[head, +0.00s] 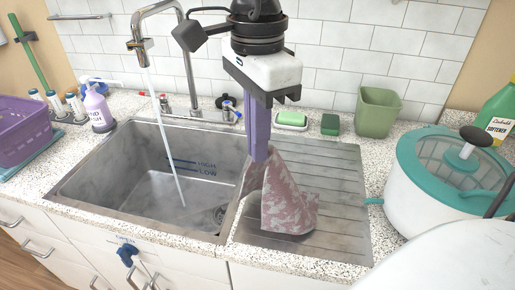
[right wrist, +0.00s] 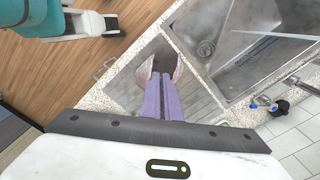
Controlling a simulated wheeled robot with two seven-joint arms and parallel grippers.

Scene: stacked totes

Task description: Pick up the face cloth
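The face cloth (head: 289,200) is pinkish with a pale pattern. It hangs in folds over the ribbed metal drainboard (head: 335,190), right of the sink basin. Its upper edge is at the fingertips of my right gripper (head: 259,157), whose long purple fingers point down. In the right wrist view the fingers (right wrist: 162,100) are close together, with part of the cloth (right wrist: 151,72) showing around their tips. My right gripper is shut on the cloth. A dark shadow lies under the cloth; I cannot tell whether its lower edge touches the drainboard. My left gripper is not in view.
Water runs from the tap (head: 139,45) into the sink (head: 100,197). A soap dish (head: 291,120), dark green sponge (head: 330,125) and green bin (head: 377,113) stand behind the drainboard. A white and teal tub (head: 440,190) stands right. A soap bottle (head: 98,110) and purple basket (head: 22,132) stand left.

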